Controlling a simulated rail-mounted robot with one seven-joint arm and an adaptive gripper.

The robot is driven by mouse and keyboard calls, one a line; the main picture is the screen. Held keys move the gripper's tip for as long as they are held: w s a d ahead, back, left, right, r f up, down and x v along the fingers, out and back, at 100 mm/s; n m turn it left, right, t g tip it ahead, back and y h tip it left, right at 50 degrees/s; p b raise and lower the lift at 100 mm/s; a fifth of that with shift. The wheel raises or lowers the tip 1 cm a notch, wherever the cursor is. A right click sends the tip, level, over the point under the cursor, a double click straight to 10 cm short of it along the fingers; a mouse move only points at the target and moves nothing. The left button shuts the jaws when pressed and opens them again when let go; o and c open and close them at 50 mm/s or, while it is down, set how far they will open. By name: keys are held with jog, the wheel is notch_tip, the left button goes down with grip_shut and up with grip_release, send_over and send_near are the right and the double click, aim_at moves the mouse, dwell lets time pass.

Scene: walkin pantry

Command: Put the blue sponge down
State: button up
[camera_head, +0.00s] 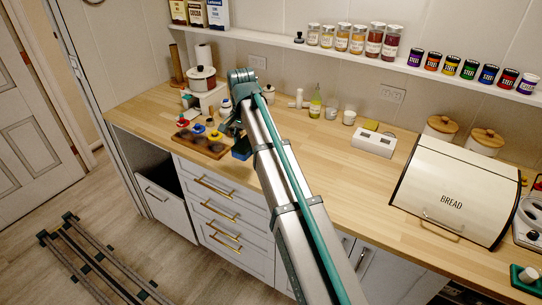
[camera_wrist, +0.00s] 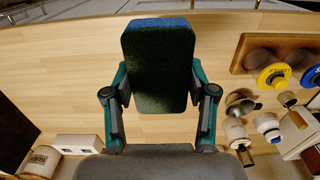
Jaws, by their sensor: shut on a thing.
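The blue sponge (camera_wrist: 160,68) is in the wrist view, upright in the middle, with a dark green face toward the camera and a blue far edge. My gripper (camera_wrist: 160,88) is shut on it, one finger at each side. In the head view the blue sponge (camera_head: 241,153) shows as a small blue block below my gripper (camera_head: 236,134), near the front edge of the wooden counter (camera_head: 310,160). My arm hides part of the gripper there. I cannot tell whether the sponge touches the counter.
A wooden board with coloured round pieces (camera_head: 203,145) lies just left of the sponge. A pot on a white stand (camera_head: 202,80) is behind it. A white box (camera_head: 374,142) and a bread box (camera_head: 455,195) stand to the right. Bare counter lies right of my arm.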

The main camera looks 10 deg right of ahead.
jog(key=w+d+f+p, duration=0.2)
jog(key=w+d+f, duration=0.1)
jog(key=d, duration=0.1)
jog(key=w+d+f+p, duration=0.1)
jog(key=w+d+f, duration=0.3)
jog(key=shift+w+f+p, duration=0.1)
jog(key=shift+w+p, duration=0.05)
jog(key=shift+p, duration=0.2)
jog(key=shift+w+d+f+p, duration=0.2)
jog(key=shift+w+d+f, duration=0.05)
jog(key=shift+f, duration=0.2)
jog(key=shift+w+d+f+p, duration=0.15)
jog(key=shift+w+d+f, duration=0.1)
jog(key=shift+f, duration=0.2)
jog(key=shift+f+p, duration=0.85)
jog(key=shift+f, duration=0.75)
jog(key=shift+f, duration=0.15)
jog(key=o, duration=1)
notch_tip(320, 180, up, 12)
jog(key=b, duration=0.4)
jog(key=shift+r, duration=0.2)
